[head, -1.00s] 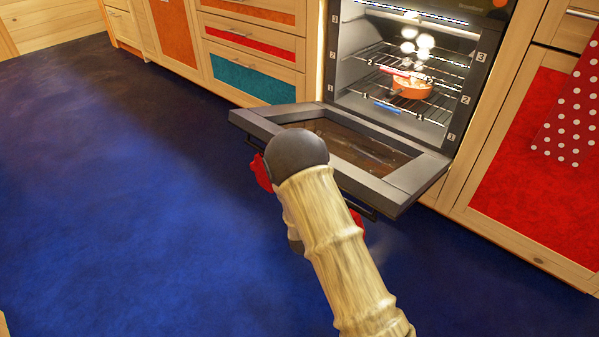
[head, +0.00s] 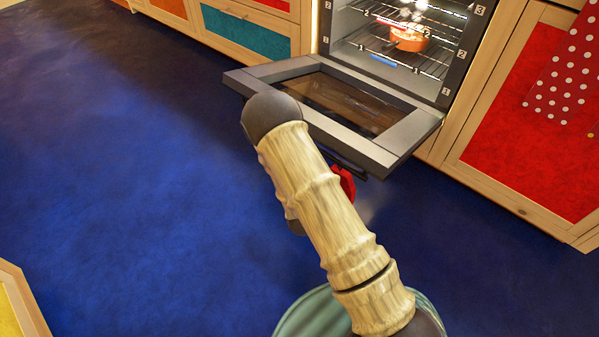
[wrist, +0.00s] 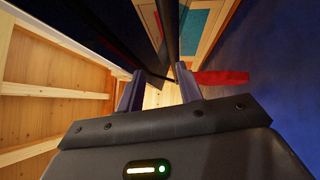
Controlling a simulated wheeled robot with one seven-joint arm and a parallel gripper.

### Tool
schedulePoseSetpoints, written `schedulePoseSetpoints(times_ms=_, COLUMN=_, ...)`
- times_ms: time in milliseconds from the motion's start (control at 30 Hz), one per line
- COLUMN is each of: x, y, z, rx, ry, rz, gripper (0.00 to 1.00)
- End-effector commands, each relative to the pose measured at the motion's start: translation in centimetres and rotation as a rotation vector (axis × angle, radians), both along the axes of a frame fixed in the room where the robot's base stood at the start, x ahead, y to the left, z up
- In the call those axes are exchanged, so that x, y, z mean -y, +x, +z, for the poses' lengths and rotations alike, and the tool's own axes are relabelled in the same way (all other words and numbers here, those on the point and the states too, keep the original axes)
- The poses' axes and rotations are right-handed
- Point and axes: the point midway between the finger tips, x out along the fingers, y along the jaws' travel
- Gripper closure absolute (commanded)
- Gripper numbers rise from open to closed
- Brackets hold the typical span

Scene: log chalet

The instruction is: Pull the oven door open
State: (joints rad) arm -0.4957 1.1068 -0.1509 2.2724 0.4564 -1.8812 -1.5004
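The oven door (head: 385,153) is hinged far down, close to level, its dark glass facing up. Part of its black handle (head: 347,168) shows under the front edge, right of my arm. The oven (head: 449,52) is open and lit inside. My gripper is hidden behind my arm in the head view. In the wrist view my gripper (wrist: 159,74) has its two fingers apart, with a gap between them. Dark bars run past just beyond the fingertips; I cannot tell whether they touch. A red piece (wrist: 221,78) sits beside the right finger.
An orange pan (head: 409,40) stands on an oven rack. Wooden cabinets with red (head: 528,130) and teal (head: 246,35) panels flank the oven. The blue floor (head: 130,190) is clear to the left. A wooden edge (head: 20,300) shows at lower left.

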Motion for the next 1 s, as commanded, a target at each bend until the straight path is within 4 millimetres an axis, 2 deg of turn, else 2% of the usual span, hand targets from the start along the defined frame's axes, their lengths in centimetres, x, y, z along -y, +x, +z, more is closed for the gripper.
schedulePoseSetpoints(times_ms=33, x=0.0, y=-1.1, z=0.1, rx=-0.007, ry=-0.005, rz=0.001, gripper=0.64)
schedulePoseSetpoints(times_ms=200, x=0.1, y=-4.4, z=-0.4, rx=-0.008, ry=-0.005, rz=0.001, gripper=0.64)
schedulePoseSetpoints(times_ms=333, x=-0.1, y=-5.4, z=-1.2, rx=-0.01, ry=-0.005, rz=0.003, gripper=0.64)
schedulePoseSetpoints(times_ms=700, x=0.1, y=-8.9, z=-1.5, rx=-0.007, ry=-0.004, rz=0.0, gripper=0.64)
schedulePoseSetpoints(times_ms=1000, x=0.2, y=-9.7, z=-1.6, rx=-0.002, ry=-0.002, rz=-0.003, gripper=0.64)
